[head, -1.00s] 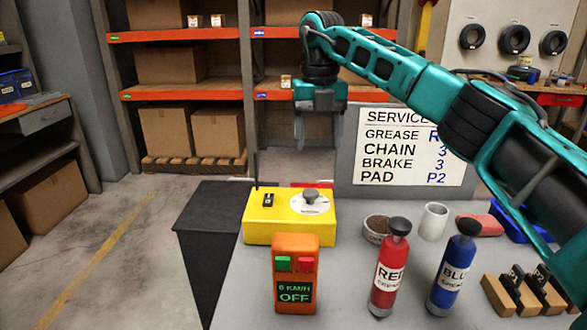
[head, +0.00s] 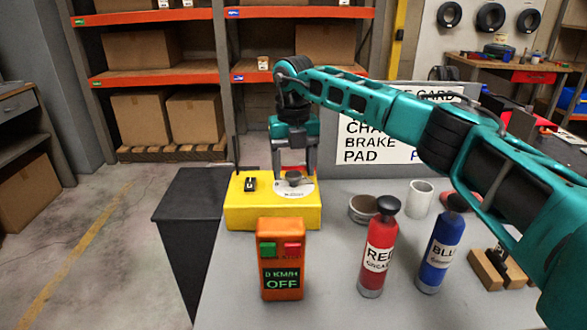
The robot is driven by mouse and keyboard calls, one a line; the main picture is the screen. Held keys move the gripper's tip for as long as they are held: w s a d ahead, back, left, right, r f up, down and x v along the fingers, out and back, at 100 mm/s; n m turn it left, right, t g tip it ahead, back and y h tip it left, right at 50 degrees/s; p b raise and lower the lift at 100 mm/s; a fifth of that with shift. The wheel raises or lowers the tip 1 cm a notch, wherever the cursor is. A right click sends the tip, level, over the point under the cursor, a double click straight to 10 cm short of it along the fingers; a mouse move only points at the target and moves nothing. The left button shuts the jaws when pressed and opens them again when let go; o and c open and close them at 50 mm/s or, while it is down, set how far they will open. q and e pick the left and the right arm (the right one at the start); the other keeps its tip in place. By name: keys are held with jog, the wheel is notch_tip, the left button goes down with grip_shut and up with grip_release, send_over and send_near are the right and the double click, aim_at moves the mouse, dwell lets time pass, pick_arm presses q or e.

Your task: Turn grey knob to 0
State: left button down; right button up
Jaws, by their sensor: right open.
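The grey knob (head: 294,178) stands on a white dial plate (head: 296,190) on top of the yellow box (head: 272,214), toward its right side. The dial marks are too small to read. My right gripper (head: 295,172) points down just above and around the knob, its fingers apart. I cannot tell whether the fingers touch the knob. A black switch (head: 250,184) sits on the left of the same box. My left gripper is not in view.
An orange controller (head: 282,258) reading "0 KM/H OFF" stands before the box. A red grease bottle (head: 378,248) and a blue one (head: 441,245) stand to the right, with a tin (head: 363,209) and white cup (head: 420,199) behind. A service sign (head: 365,145) stands behind.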

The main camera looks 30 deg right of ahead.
jog(key=shift+f, duration=0.35)
jog(key=shift+c, duration=0.3)
jog(key=c, duration=1)
